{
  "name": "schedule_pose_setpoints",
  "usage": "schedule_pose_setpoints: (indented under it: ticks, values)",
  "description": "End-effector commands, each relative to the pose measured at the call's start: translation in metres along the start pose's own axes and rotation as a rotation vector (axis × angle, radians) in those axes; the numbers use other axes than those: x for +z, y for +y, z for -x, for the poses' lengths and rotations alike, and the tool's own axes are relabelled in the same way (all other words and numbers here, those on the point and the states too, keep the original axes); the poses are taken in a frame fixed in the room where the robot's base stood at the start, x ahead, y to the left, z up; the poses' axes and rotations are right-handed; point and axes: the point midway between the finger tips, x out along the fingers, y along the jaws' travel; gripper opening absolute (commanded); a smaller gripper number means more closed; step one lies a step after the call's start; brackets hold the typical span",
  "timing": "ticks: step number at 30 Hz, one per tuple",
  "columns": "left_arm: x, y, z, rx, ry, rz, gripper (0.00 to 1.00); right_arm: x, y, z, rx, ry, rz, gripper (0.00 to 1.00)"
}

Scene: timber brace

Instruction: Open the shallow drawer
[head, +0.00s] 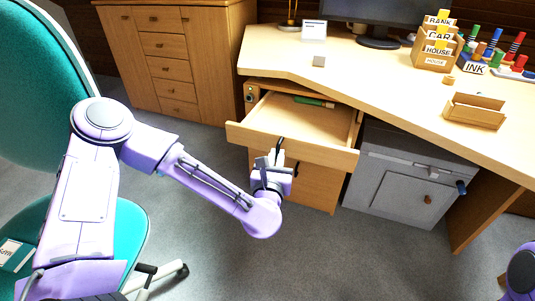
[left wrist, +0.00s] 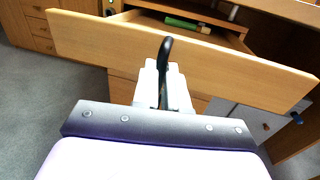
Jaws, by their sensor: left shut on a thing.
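The shallow drawer (head: 290,143) under the desk is pulled out, and its inside shows. A green object (head: 314,102) lies at the back of it; it also shows in the left wrist view (left wrist: 187,24). The drawer's wooden front (left wrist: 230,62) has a dark curved handle (left wrist: 165,47) at its middle. My left gripper (head: 273,165) is at the drawer front, its fingers shut on the handle, as the left wrist view (left wrist: 163,85) shows. Part of the handle is hidden between the fingers. My right gripper is not in view; only a bit of purple arm shows at the lower right.
The desk top (head: 390,90) carries a monitor (head: 380,20), labelled boxes (head: 437,50) and a wooden holder (head: 475,111). A grey cabinet (head: 400,180) stands right of the drawer. A teal chair (head: 120,235) is at the left, beside my left arm. Grey floor lies open in front.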

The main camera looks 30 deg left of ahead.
Motion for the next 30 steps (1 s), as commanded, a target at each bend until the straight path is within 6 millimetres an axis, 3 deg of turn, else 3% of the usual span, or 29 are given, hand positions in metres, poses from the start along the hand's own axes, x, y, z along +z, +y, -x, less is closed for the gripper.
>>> schedule_pose_setpoints:
  ticks: [13, 15, 16, 25, 30]
  values:
    - [0.0, -0.003, 0.003, -0.007, -0.001, 0.001, 0.0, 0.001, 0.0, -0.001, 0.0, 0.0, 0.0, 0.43]
    - [0.0, -0.003, 0.003, -0.007, -0.001, 0.001, 0.32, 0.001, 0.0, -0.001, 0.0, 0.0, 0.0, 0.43]
    - [0.0, -0.003, 0.003, -0.007, -0.001, 0.001, 0.38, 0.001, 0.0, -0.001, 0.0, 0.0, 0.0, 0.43]
    - [0.0, -0.003, 0.005, -0.006, 0.0, 0.0, 0.38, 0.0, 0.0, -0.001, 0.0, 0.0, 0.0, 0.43]
    - [0.001, -0.003, 0.033, -0.01, 0.001, -0.001, 0.38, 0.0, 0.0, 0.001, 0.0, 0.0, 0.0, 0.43]
